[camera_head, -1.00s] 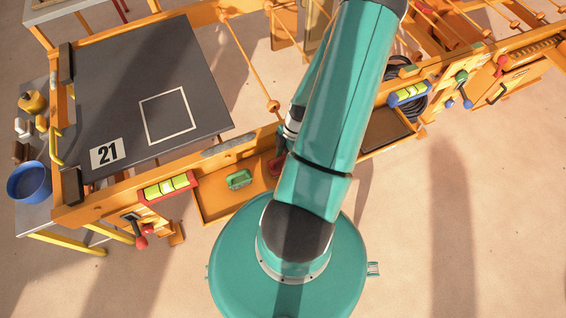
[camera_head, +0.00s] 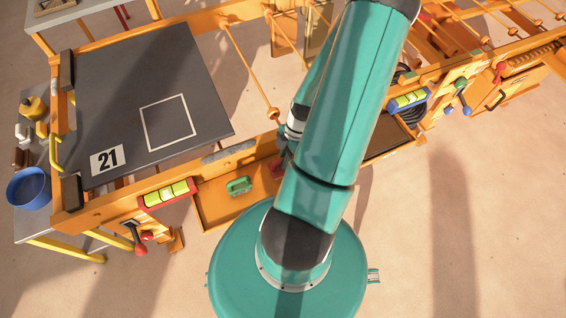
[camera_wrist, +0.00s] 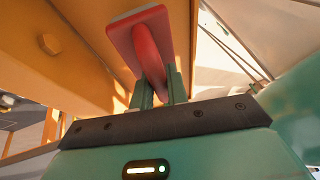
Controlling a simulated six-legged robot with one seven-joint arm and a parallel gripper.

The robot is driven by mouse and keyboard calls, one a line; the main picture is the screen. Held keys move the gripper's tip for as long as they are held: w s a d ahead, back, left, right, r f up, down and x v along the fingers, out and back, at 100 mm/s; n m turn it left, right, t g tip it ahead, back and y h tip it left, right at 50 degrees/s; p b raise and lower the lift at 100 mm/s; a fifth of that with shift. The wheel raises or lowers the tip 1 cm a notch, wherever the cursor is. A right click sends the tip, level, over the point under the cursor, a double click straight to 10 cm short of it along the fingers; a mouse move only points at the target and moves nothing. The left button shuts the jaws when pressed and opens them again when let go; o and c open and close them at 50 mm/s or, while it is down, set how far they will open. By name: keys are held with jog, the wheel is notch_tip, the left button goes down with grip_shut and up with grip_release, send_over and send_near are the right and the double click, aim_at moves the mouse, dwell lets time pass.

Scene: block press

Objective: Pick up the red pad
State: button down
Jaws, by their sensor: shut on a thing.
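The red pad (camera_wrist: 128,32) shows in the wrist view with its red handle (camera_wrist: 151,64) between the two green fingers of my gripper (camera_wrist: 157,88). The gripper is shut on that handle. The pad's flat plate lies beyond the fingertips, close to an orange surface; I cannot tell whether it touches it. In the head view only a small red part of the pad (camera_head: 277,169) shows at the right of the orange tray (camera_head: 215,211), beside my arm. My arm hides the rest of it and most of the gripper.
A green pad (camera_head: 238,186) lies in the orange tray. A dark board (camera_head: 110,105) marked 21 with a white square outline stands at the left. A red-framed box with yellow blocks (camera_head: 168,192) sits by the tray. A blue bowl (camera_head: 29,187) is at far left.

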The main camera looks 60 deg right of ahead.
jog(key=s+d+r, duration=0.8)
jog(key=s+r, duration=0.1)
jog(key=s, duration=0.2)
jog(key=shift+r, duration=0.1)
